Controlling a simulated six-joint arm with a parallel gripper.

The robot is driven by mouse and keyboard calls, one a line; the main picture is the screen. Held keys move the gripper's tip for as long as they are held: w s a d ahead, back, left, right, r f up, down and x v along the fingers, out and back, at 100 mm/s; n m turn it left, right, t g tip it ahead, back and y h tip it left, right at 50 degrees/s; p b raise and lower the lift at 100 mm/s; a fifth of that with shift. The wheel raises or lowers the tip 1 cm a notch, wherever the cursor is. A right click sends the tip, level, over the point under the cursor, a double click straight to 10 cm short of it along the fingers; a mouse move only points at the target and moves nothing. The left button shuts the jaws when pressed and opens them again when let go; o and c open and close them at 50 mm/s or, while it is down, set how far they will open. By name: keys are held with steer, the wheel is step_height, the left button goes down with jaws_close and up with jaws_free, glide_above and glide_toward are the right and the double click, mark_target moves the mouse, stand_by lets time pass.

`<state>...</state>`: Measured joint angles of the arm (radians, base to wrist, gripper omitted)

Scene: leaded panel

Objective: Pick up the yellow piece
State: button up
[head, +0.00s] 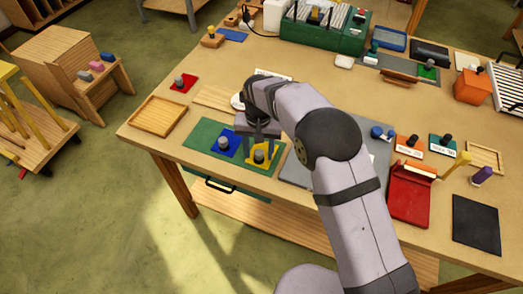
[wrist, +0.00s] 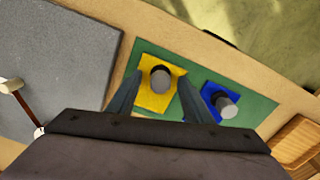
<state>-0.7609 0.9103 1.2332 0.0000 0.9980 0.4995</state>
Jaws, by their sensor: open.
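The yellow piece (head: 259,160) lies on the green board (head: 205,130) and has a grey knob on top. In the wrist view the yellow piece (wrist: 152,94) sits between the two fingers of my gripper (wrist: 158,95), which is open. The fingers stand on either side of the knob and appear apart from it. In the head view my gripper (head: 258,138) is above the board, and the arm hides part of it. A blue piece (head: 225,146) with a grey knob lies beside the yellow piece on the same board; it also shows in the wrist view (wrist: 219,101).
A wooden tray (head: 158,117) and a red piece (head: 183,84) lie left of the board. A grey mat (wrist: 62,66) lies beside the board. A red box (head: 408,195) and a dark mat (head: 476,223) are at right. The table's front edge is close to the board.

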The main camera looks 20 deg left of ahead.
mark_target(259, 151)
steer(key=shift+f, duration=0.15)
steer(key=c, duration=1.1)
step_height(259, 151, up, 10)
steer(key=b, duration=0.3)
steer(key=o, duration=0.4)
steer(key=shift+c, duration=0.2)
steer(key=c, duration=0.3)
